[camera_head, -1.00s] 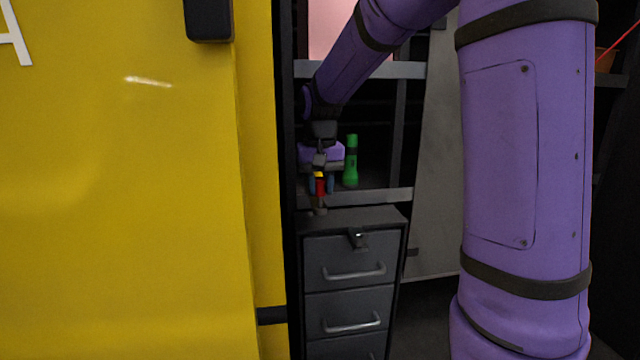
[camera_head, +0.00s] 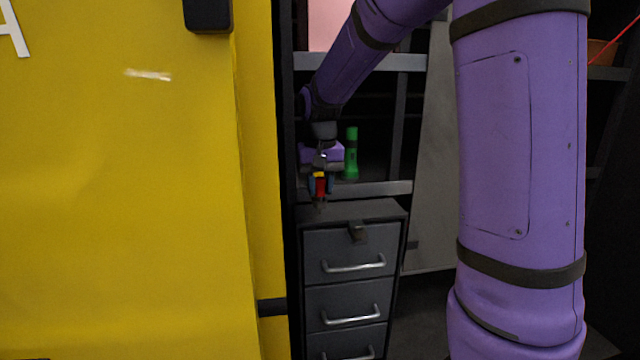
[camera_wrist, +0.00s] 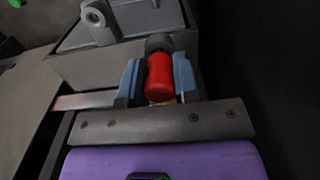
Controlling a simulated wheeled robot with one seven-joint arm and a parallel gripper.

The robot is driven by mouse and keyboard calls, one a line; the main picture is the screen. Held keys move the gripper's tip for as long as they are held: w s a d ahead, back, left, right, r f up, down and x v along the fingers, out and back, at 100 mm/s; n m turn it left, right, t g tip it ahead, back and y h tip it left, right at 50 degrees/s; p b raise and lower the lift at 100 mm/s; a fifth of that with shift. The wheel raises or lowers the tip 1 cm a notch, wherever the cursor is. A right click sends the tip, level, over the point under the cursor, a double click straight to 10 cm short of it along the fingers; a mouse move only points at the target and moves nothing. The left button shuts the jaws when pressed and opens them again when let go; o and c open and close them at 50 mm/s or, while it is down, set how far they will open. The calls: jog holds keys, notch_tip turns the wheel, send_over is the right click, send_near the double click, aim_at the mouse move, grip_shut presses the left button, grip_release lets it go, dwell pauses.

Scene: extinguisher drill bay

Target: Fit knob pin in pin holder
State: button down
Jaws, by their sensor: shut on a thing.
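The knob pin has a red grip with a yellow part and a dark grey end. It shows in the head view (camera_head: 320,187) and in the wrist view (camera_wrist: 159,78). My gripper (camera_head: 320,184) is shut on it, with its blue fingers on either side of the red grip in the wrist view (camera_wrist: 158,80). The pin is above the left part of the cabinet top; whether its dark end touches anything cannot be told. A small grey bracket with a round hole, likely the pin holder (camera_wrist: 95,16), is at the cabinet's front edge, also in the head view (camera_head: 357,231).
The grey drawer cabinet (camera_head: 345,265) has several drawers with bar handles. A green flashlight (camera_head: 351,153) stands on the shelf behind, just right of my gripper. A large yellow panel (camera_head: 130,180) fills the left side close to the cabinet. A grey panel stands at right.

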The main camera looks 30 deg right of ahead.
jog(key=shift+f, duration=0.5)
jog(key=c, duration=0.8)
grip_release()
